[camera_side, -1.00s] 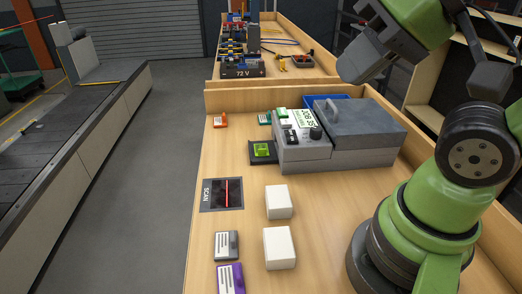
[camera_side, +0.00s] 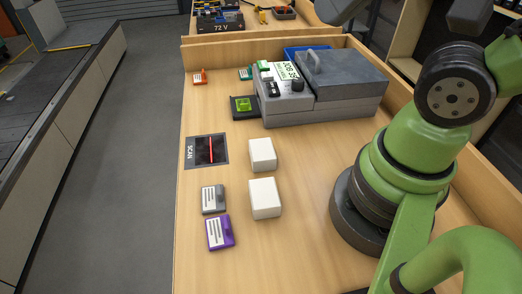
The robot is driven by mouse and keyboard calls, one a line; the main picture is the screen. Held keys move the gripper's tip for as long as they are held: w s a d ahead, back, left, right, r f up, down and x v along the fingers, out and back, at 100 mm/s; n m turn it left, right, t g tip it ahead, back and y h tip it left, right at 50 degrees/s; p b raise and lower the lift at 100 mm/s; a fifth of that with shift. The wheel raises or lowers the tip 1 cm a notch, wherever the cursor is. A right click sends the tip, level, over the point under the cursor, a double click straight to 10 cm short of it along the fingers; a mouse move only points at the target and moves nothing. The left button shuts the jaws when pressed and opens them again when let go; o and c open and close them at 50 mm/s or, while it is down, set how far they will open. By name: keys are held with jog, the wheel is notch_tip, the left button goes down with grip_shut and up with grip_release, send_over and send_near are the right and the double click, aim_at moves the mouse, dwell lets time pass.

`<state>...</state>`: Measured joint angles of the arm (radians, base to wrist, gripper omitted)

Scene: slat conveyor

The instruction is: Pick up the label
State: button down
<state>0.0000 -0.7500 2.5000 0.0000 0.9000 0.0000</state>
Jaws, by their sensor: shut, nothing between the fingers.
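I cannot tell for certain which item is the label. A pale panel with dark print (camera_side: 279,72), its text partly legible as a job number, is on the top of the grey machine (camera_side: 284,103). A bright green piece (camera_side: 243,104) lies on a black pad at the machine's left. A grey tag with white printed lines (camera_side: 213,198) and a purple tag with a white printed face (camera_side: 219,232) lie flat at the front left.
A dark scan plate (camera_side: 206,151) with a red line lies left of two white blocks (camera_side: 262,154), (camera_side: 265,198). Orange (camera_side: 200,77) and teal (camera_side: 245,73) tags lie farther back. A grey lidded box (camera_side: 345,80) adjoins the machine. The bench's front middle is clear.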

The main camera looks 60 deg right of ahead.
dwell(0.3)
jog(key=c, duration=1.2)
grip_release()
jog(key=m+g+h, duration=0.2)
jog(key=m+g, duration=0.5)
jog(key=m, duration=1.6)
send_over(242, 102)
jog(key=s+a, duration=0.2)
jog(key=a, duration=0.1)
jog(key=f, duration=2.4)
jog(key=shift+w+a, duration=0.15)
jog(key=shift+w, duration=0.05)
jog(key=shift+s+d+f, duration=0.15)
jog(key=shift+f, duration=1.25)
jog(key=shift+s+d+f, duration=0.1)
jog(key=shift+s+f, duration=0.05)
jog(key=shift+f, duration=1.25)
